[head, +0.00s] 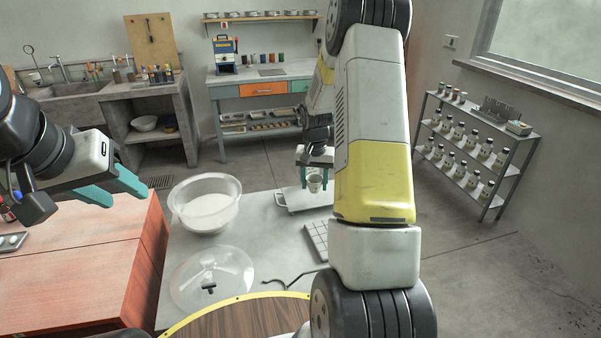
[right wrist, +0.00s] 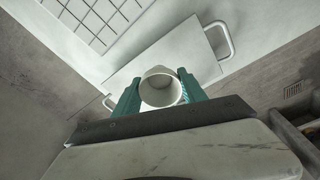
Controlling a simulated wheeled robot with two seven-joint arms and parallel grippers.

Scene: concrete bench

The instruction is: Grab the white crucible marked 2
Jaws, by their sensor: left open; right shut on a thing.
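A small white crucible (head: 314,184) is between the green fingers of my right gripper (head: 315,178), at the far right of the grey bench. In the right wrist view the crucible (right wrist: 160,74) shows its round open mouth, with one finger of the right gripper (right wrist: 160,92) against each side. No mark 2 can be read on it. A pale tray with handles (head: 292,206) lies under it; it also shows in the right wrist view (right wrist: 128,78). I cannot tell whether the crucible touches the tray. My left gripper (head: 122,190) is open and empty, above the red-brown cabinet.
A clear bowl of white powder (head: 204,214) and a clear round lid (head: 211,279) are on the left of the bench (head: 262,222). A white gridded plate (head: 317,238) and a dark bent rod (head: 293,279) lie nearer. My right arm hides the bench's right side.

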